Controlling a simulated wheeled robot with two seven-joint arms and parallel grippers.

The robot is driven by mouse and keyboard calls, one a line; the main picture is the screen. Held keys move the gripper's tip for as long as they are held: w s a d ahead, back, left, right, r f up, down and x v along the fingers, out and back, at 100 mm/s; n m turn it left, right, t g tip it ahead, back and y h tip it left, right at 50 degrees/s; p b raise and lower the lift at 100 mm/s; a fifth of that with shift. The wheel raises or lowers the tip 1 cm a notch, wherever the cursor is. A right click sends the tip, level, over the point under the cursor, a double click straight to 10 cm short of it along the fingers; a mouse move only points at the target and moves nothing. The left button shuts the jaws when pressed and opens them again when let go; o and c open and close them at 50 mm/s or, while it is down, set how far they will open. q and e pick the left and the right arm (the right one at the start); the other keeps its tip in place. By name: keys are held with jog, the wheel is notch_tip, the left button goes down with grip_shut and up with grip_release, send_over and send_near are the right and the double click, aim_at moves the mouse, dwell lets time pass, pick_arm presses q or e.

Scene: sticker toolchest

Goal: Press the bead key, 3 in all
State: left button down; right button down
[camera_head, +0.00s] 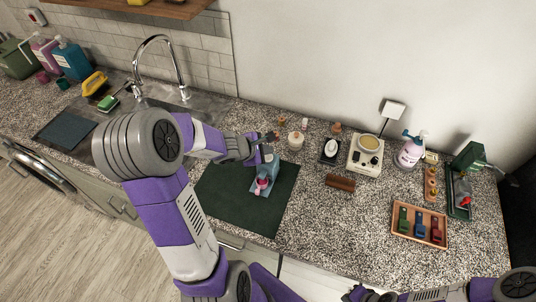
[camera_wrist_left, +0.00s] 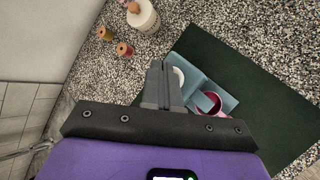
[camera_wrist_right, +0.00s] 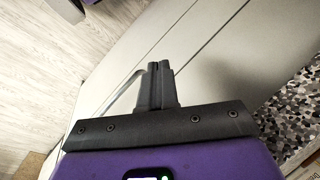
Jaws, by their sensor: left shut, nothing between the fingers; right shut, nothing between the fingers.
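A blue-grey device (camera_head: 266,172) stands on the dark green mat (camera_head: 222,205), with a pink-red cup (camera_head: 262,184) at its front. In the left wrist view the device (camera_wrist_left: 218,88) lies just right of my left fingertips, with the pink cup (camera_wrist_left: 208,102) on it. A pale round part (camera_wrist_left: 178,76) sits right beside the fingers and is partly hidden by them; I cannot tell if this is the bead key or if they touch. My left gripper (camera_head: 268,138) is shut and empty over the device's back end. My right gripper (camera_wrist_right: 160,68) is shut and empty, in front of the cabinet fronts.
Spools and a white jar (camera_head: 296,140) stand behind the mat. A cream scale-like device (camera_head: 365,155), a brown block (camera_head: 340,182) and a wooden tray (camera_head: 418,238) of coloured tools are to the right. The sink (camera_head: 75,155) is left.

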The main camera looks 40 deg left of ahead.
pick_arm(q)
jog(key=shift+r+p, duration=2.1)
jog(key=shift+r, duration=0.35)
dwell(0.9)
